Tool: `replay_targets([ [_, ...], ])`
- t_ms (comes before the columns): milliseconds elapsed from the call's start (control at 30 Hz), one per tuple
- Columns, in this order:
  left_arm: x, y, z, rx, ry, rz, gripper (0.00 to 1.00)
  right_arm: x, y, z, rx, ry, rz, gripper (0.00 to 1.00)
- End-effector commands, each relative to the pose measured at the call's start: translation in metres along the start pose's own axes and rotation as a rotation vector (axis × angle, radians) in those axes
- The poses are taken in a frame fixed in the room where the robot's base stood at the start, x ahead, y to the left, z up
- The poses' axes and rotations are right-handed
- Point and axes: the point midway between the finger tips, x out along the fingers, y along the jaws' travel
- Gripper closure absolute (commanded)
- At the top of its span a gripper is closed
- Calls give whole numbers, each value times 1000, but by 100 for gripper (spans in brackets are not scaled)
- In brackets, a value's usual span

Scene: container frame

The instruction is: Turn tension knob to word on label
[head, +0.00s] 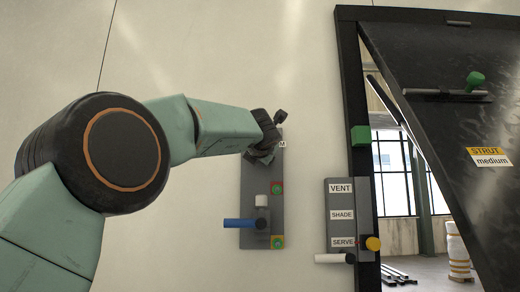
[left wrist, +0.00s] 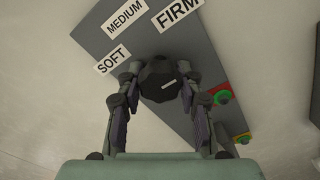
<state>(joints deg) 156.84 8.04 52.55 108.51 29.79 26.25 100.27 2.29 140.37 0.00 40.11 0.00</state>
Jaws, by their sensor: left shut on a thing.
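The black tension knob (left wrist: 156,80) sits on a grey panel (left wrist: 195,50), which also shows in the head view (head: 248,190). A short white mark on its face lies right of centre, roughly level. White labels above it read SOFT (left wrist: 112,60), MEDIUM (left wrist: 127,16) and FIRM (left wrist: 178,12). My left gripper (left wrist: 158,88) is shut on the knob, one finger on each side; in the head view the gripper (head: 266,140) hides the knob and most labels. A label (head: 488,157) on the dark tilted door panel reads STRUT, medium. My right gripper is not in view.
A dark frame post (head: 350,90) stands beside the opening.

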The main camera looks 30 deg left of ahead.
Motion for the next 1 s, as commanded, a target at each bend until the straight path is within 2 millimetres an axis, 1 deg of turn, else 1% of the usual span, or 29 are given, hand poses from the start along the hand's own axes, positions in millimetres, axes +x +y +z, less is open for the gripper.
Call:
replay_targets([
  [33,-4,6,11,42,-14,4,95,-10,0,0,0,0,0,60],
  [300,-3,6,10,270,-16,6,95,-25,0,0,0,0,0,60],
  [600,-4,5,10,440,-17,9,95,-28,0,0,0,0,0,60],
  [800,-3,4,9,496,-16,9,95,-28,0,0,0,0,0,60],
  [1000,-3,4,9,515,-16,9,95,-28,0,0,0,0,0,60],
])
